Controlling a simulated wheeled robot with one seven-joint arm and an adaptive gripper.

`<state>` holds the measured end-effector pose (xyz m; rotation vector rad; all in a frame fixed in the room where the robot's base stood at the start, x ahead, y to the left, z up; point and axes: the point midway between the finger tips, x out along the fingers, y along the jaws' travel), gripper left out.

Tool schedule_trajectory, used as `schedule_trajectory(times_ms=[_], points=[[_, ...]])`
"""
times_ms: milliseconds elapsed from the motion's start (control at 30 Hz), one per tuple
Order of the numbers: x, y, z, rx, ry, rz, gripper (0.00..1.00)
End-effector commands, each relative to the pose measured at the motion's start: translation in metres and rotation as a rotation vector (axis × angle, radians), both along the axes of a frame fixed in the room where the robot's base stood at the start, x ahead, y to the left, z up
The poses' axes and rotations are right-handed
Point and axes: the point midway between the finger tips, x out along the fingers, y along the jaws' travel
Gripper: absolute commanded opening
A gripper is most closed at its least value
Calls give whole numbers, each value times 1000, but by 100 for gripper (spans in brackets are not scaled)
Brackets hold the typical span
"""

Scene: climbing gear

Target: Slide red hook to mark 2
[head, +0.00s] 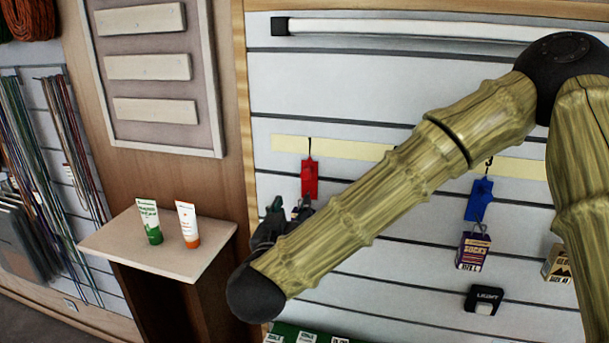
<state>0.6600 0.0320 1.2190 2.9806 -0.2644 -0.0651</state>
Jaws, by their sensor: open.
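The red hook (309,179) hangs on the slatted wall, just below a pale yellow strip (374,158). My gripper (290,208) is open, just below and to the left of the red hook. From this view I cannot tell whether the fingers touch the hook or stand in front of it. The area under the red hook is partly hidden by my gripper. No numbers or marks can be read on the strip, and my forearm covers its middle stretch.
A blue hook (480,199) with a purple socks box (473,250) hangs to the right, behind my arm. A black light package (484,300) and another box (557,263) are lower right. A small shelf (190,262) with two tubes (149,221) (187,224) juts out at left.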

Motion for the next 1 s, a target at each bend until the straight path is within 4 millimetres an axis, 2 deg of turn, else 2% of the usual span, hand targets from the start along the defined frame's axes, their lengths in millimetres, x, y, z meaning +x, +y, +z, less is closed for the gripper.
schedule_trajectory(times_ms=[33,100,200,367,800,1000], points=[[-1,0,13,-4,-14,-13,44],[-3,-1,24,-8,-24,-27,44],[0,-2,29,-11,-29,-35,44],[15,-6,31,-9,-29,-36,44],[82,-20,30,-9,-29,-36,44],[98,-23,29,-9,-29,-34,44]])
